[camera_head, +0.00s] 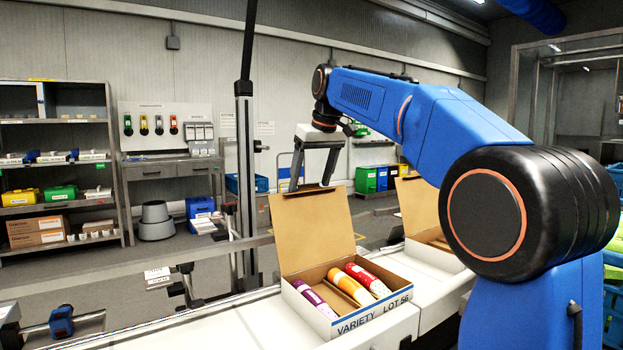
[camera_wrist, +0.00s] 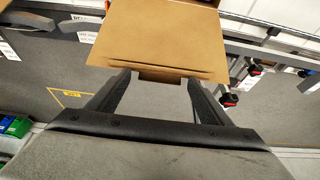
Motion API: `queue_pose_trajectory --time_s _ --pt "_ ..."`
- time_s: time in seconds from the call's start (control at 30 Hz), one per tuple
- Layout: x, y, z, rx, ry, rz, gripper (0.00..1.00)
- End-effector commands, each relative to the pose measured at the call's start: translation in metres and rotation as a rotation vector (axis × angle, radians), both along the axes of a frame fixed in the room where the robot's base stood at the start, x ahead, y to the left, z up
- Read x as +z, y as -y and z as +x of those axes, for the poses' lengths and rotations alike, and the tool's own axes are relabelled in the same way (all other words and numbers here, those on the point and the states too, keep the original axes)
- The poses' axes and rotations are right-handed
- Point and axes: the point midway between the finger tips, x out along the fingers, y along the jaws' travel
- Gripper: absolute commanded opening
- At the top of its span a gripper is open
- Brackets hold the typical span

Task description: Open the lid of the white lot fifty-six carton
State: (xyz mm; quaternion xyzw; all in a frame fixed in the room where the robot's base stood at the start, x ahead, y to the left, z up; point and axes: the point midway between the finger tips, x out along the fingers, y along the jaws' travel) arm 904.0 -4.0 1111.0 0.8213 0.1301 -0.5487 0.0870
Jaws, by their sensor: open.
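The white carton (camera_head: 347,329) marked "VARIETY LOT 56" sits on the white surface at the front. Its brown lid (camera_head: 313,228) stands up, raised at the back, leaning slightly away. Purple, orange and red lolly packs (camera_head: 366,279) lie inside. My gripper (camera_head: 311,188) is behind and above the lid's top edge, pointing down, its fingers apart. In the wrist view the lid (camera_wrist: 160,40) fills the top middle, and its edge tab lies between or just beyond the fingertips of my gripper (camera_wrist: 160,80). I cannot tell whether they touch it.
A second carton with its brown lid (camera_head: 418,208) raised stands to the right, partly behind my arm. A dark upright post (camera_head: 246,170) stands left of the carton. A rail runs behind the carton. Shelves (camera_head: 55,165) and a workbench stand far back.

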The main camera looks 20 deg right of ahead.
Motion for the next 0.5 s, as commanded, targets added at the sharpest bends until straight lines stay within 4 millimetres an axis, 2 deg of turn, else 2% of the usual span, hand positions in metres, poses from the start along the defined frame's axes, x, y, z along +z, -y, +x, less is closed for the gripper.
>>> queue_pose_trajectory --time_s 0.07,0.1,0.33,0.5 --pt "0.0001 0.0 0.0 0.0 0.0 0.0 0.73" --pt "0.0001 0.0 0.0 0.0 0.0 0.0 0.69" --pt "0.0002 0.0001 0.0 0.0 0.0 0.0 0.14" --pt "0.0011 0.0012 -0.0029 -0.001 0.009 0.003 0.13"
